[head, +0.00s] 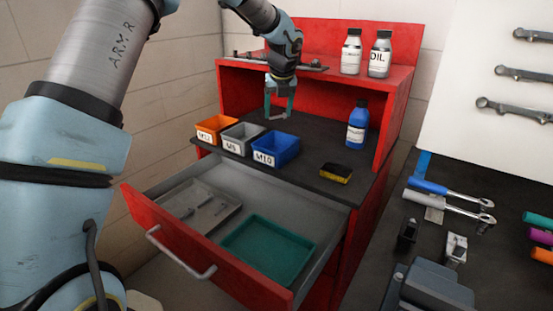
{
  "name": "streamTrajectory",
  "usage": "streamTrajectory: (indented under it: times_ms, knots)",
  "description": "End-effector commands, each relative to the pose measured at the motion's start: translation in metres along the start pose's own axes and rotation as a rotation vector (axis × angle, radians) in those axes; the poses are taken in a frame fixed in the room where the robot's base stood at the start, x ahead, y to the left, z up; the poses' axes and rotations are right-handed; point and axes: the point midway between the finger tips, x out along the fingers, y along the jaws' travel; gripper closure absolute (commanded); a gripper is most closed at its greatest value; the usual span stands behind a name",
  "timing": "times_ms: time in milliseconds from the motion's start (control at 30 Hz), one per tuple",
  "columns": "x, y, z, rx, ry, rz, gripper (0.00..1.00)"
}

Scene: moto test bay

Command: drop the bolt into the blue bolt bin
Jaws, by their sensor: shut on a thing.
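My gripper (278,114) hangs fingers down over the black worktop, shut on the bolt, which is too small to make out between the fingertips. The blue bolt bin (266,161), labelled M10, stands on the worktop at the right end of a row of three bins. In the picture my gripper is just above and behind the blue bin's far edge. I cannot tell its exact height. The inside of the blue bin shows only in part, with no bolt visible in it.
A grey bin (232,146) and an orange bin (206,135) stand left of the blue one. A blue bottle (357,128) and a black-yellow box (336,174) are to the right. A red shelf (330,76) overhangs behind. An open drawer (212,272) juts out below.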

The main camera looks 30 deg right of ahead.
Motion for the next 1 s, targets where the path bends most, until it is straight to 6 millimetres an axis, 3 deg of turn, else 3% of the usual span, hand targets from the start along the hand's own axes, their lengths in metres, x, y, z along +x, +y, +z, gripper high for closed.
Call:
streamTrajectory:
  times_ms: [33,133,467,500,767,1000]
  knots:
    - [0.0111,-0.0001,-0.0047,0.000,0.000,0.000,0.87]
    - [0.0178,0.0000,-0.0074,0.000,0.000,0.000,0.87]
    - [0.0188,0.0000,-0.0079,0.000,0.000,0.000,0.87]
    - [0.0188,0.0000,-0.0079,0.000,0.000,0.000,0.30]
    - [0.0188,0.0000,-0.0079,0.000,0.000,0.000,0.01]
    - [0.0186,0.0001,-0.0080,0.000,0.000,0.000,0.00]
